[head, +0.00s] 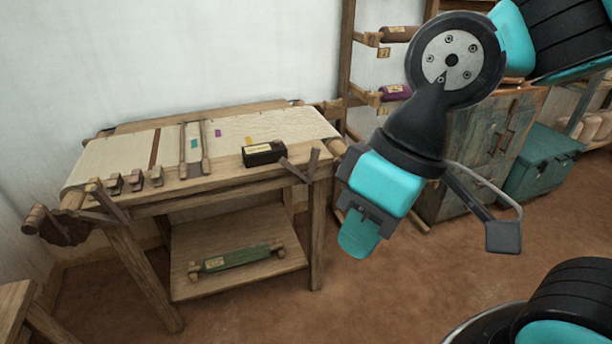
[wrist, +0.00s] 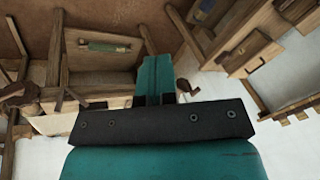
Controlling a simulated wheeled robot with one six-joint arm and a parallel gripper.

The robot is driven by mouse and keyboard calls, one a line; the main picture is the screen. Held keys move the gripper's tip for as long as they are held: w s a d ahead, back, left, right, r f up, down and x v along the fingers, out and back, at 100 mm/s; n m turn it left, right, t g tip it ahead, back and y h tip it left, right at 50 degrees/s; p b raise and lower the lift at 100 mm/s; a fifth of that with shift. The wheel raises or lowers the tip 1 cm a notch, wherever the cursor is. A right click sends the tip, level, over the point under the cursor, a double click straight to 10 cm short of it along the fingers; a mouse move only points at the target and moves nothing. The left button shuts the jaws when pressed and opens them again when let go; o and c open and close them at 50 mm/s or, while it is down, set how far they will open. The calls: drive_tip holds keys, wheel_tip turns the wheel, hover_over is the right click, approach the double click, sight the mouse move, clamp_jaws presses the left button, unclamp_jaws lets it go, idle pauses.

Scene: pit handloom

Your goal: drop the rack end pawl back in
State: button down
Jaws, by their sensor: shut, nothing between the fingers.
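My gripper (head: 358,237) hangs over the floor to the right of the loom table, its teal fingers shut together and empty. The wrist view also shows the shut fingers (wrist: 155,75). The wooden loom (head: 215,195) stands at left. A dark toothed wheel (head: 68,230) sits at its front left end, with a dark wooden lever (head: 108,203) beside it. A forked pair of dark wooden arms (head: 303,168) sticks out at its front right corner. I cannot tell which of these pieces is the pawl, or whether it is engaged. My gripper is apart from all of them.
A black box (head: 263,153) and several small wooden blocks (head: 135,181) sit along the loom's front edge. A green roller (head: 238,258) lies on its lower shelf. A wooden rack (head: 347,60), a cabinet (head: 500,130) and a teal chest (head: 545,165) stand behind. The floor in front is clear.

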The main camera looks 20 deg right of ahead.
drive_tip(key=w+d+f+n+t+h+b, duration=0.15)
drive_tip(key=w+f+t+b, duration=0.25)
drive_tip(key=w+f+b, duration=0.55)
drive_tip(key=w+f+n+t+h+b, duration=0.3)
drive_tip(key=w+f+b, duration=0.4)
drive_tip(key=w+b, duration=0.55)
drive_tip(key=w+d+f+n+t+h+b, duration=0.15)
drive_tip(key=w+f+t+b, duration=0.35)
drive_tip(key=w+f+b, duration=0.6)
drive_tip(key=w+a+f+n+t+h+b, duration=0.5)
drive_tip(key=w+f+n+t+h+b, duration=0.1)
drive_tip(key=b, duration=1.3)
drive_tip(key=shift+a+f+n+t+h, duration=0.4)
drive_tip(key=shift+f+t+h, duration=0.15)
drive_tip(key=shift+t+h, duration=0.45)
drive_tip(key=shift+w, duration=0.1)
